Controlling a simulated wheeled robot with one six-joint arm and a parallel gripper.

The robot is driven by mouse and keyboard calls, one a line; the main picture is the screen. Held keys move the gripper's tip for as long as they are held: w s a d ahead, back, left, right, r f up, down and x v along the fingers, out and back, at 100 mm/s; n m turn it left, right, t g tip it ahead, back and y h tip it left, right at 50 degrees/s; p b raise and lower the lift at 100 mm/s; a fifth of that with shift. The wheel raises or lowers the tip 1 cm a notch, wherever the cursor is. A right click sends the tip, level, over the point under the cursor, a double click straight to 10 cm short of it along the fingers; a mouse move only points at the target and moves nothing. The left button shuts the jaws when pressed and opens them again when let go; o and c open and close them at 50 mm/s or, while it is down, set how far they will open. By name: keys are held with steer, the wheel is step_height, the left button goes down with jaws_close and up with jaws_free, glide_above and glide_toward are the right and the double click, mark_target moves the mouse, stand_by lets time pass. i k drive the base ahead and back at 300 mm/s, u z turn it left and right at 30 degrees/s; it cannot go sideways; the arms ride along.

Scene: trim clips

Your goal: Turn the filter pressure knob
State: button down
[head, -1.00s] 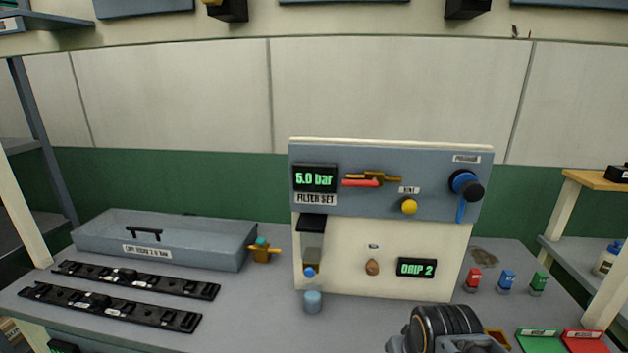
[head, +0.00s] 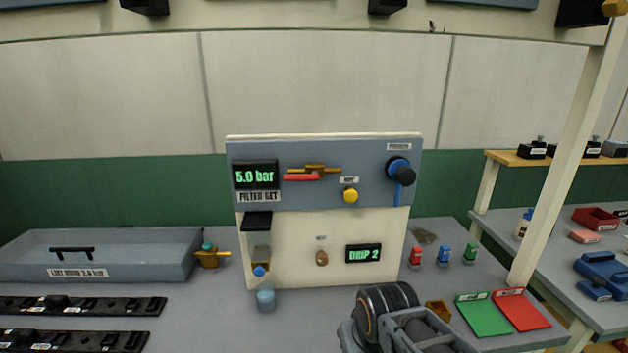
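The filter panel (head: 300,224) stands upright on the grey bench. Its pressure knob (head: 403,174), black with a blue ring and a blue tag hanging below, is at the upper right of the panel under a small label. The display (head: 256,176) at the upper left reads 5.0 bar, with a FILTER SET label under it. A part of my arm shows at the bottom, in front of the panel and well below the knob. My gripper's fingers are not visible.
A red-handled brass valve (head: 304,174) and a yellow knob (head: 350,195) are on the panel. A lower display (head: 363,253) reads DRIP 2. Red, blue and green small items stand right of the panel, near green (head: 484,315) and red (head: 522,310) mats. A grey tray (head: 100,256) is left.

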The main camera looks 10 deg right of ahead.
mark_target(406, 175)
steer(key=z, duration=0.95)
steer(key=k, duration=0.75)
steer(key=u, duration=0.95)
steer(key=i, duration=0.5)
